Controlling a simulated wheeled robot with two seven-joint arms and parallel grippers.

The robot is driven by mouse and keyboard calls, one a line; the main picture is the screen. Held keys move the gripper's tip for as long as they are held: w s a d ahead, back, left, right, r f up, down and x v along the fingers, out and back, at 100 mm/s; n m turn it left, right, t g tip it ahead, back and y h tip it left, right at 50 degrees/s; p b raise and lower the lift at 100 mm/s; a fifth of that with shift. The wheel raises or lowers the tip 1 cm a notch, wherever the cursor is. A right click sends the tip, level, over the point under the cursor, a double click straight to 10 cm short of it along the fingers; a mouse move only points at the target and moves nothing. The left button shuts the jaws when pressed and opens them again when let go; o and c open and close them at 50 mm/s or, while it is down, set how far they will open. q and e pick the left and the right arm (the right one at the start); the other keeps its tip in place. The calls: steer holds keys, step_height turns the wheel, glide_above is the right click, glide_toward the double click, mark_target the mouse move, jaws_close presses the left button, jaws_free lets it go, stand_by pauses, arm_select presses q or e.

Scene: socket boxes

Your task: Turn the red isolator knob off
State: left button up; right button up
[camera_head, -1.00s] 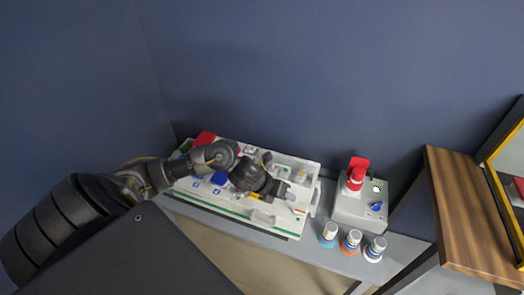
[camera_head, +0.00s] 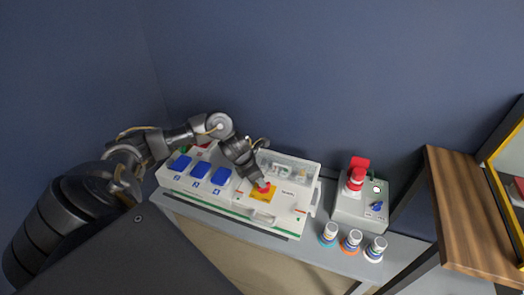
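The red isolator knob (camera_head: 263,187) sits on a yellow plate (camera_head: 258,195) on the white socket box (camera_head: 234,208). My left gripper (camera_head: 260,183) points down at the knob from above and behind, with its fingertips at the knob. The fingers partly cover the knob, and I cannot tell whether they are closed on it. The knob's exact angle is too small to read. My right gripper is not in view.
Several blue socket covers (camera_head: 201,171) line the box's left part. A grey box (camera_head: 361,206) with a red plug (camera_head: 357,174) stands to the right. Striped cylinders (camera_head: 350,241) stand at the bench's front. A wooden shelf (camera_head: 470,205) is at far right.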

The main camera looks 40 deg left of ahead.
arm_select(q)
steer(key=shift+x, duration=1.85)
jaws_close()
